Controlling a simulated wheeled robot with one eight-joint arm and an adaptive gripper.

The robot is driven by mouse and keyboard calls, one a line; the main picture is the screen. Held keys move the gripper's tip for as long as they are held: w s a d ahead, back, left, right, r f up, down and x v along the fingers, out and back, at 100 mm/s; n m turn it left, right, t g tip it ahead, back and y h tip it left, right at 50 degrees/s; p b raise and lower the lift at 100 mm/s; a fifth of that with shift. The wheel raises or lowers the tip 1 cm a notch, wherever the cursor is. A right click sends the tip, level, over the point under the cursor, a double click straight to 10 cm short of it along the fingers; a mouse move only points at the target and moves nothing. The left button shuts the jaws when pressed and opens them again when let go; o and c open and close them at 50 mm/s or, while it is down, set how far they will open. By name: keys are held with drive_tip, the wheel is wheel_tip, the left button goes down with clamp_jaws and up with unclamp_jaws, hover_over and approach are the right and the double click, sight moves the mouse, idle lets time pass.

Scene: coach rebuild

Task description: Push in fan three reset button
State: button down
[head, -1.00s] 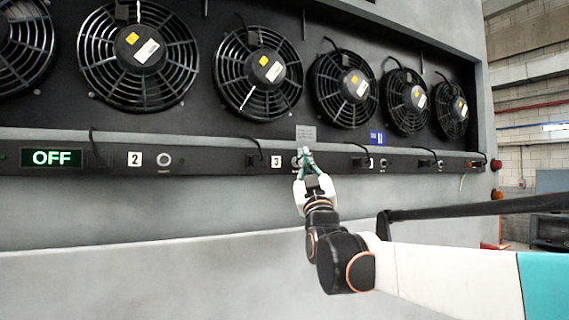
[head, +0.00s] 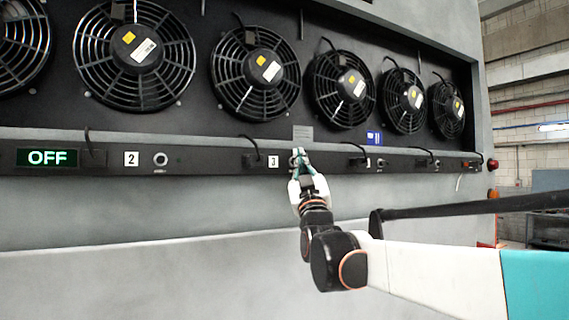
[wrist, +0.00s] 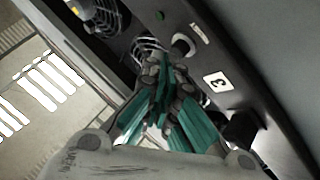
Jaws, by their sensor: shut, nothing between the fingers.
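The number 3 label (head: 273,161) sits on the dark strip below the row of fans. In the head view, my gripper (head: 299,156) is shut and empty just right of that label, its tips over the strip and covering most of the button spot. In the wrist view, the fan three reset button (wrist: 183,45) is a round, light-ringed button beside the 3 label (wrist: 217,82). My shut fingertips (wrist: 163,68) appear close to it there. I cannot tell whether they touch it.
A green-lit OFF display (head: 47,157) and the number 2 label (head: 131,159) with its own round button (head: 160,159) lie left on the strip. Black cables hang over the strip. Free space lies in front of the grey wall below.

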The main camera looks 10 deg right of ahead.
drive_tip(key=shift+s, duration=0.2)
drive_tip(key=shift+s+d, duration=0.35)
drive_tip(key=shift+s, duration=0.5)
drive_tip(key=s, duration=0.1)
drive_tip(key=s+d, duration=0.1)
drive_tip(key=s, duration=0.2)
drive_tip(key=shift+s+d, duration=0.25)
drive_tip(key=shift+s, duration=0.15)
